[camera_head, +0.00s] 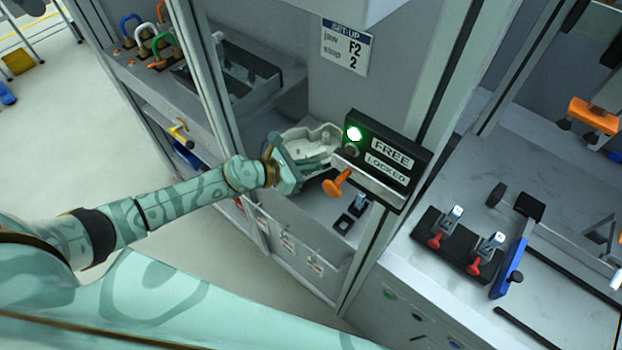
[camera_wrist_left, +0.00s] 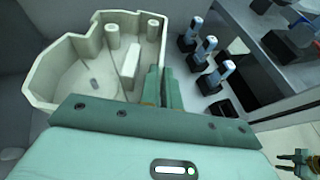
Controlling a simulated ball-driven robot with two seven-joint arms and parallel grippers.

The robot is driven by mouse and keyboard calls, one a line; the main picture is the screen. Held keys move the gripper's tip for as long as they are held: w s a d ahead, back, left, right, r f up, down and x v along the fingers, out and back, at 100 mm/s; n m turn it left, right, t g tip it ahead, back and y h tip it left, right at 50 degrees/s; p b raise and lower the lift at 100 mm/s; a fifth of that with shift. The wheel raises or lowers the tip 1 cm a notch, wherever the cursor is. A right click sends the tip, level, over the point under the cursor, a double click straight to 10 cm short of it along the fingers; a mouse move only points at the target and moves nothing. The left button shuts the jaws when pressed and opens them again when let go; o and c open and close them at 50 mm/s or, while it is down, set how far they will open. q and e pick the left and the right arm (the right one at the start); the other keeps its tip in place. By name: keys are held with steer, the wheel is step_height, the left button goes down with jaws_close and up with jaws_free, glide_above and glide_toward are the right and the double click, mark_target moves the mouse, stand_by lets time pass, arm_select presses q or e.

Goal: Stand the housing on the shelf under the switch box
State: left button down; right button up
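The housing (camera_head: 318,140) is a pale, open casting with inner posts. It is in front of the grey column, left of the black switch box (camera_head: 408,150). The box reads FREE and LOCKED, and its green lamp is lit. My left gripper (camera_head: 298,166) is shut on the housing's near wall. In the left wrist view the housing (camera_wrist_left: 92,62) fills the upper left, with the left fingers (camera_wrist_left: 161,88) at its right wall. The grey shelf (camera_head: 318,207) lies below; I cannot tell whether the housing touches it. A small pronged greenish shape (camera_wrist_left: 297,158) may be my right gripper.
An orange handle (camera_head: 337,183) and small black fittings (camera_head: 350,215) are under the switch box. An upright post (camera_head: 425,110) stands right beside the box. To the right, a bench holds red-tipped clamps (camera_head: 455,240) and a blue clamp (camera_head: 510,265).

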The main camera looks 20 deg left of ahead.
arm_select(q)
steer(key=shift+w+a+f, duration=0.15)
steer(key=shift+w+f, duration=0.15)
steer(key=shift+f, duration=0.05)
steer(key=f+b, duration=0.3)
steer(key=shift+w+a+f, duration=0.15)
steer(key=shift+w+f, duration=0.15)
steer(key=shift+r, duration=0.1)
steer(key=shift+s, duration=0.1)
steer(key=shift+f, duration=0.25)
steer(key=c, duration=1.6)
jaws_free()
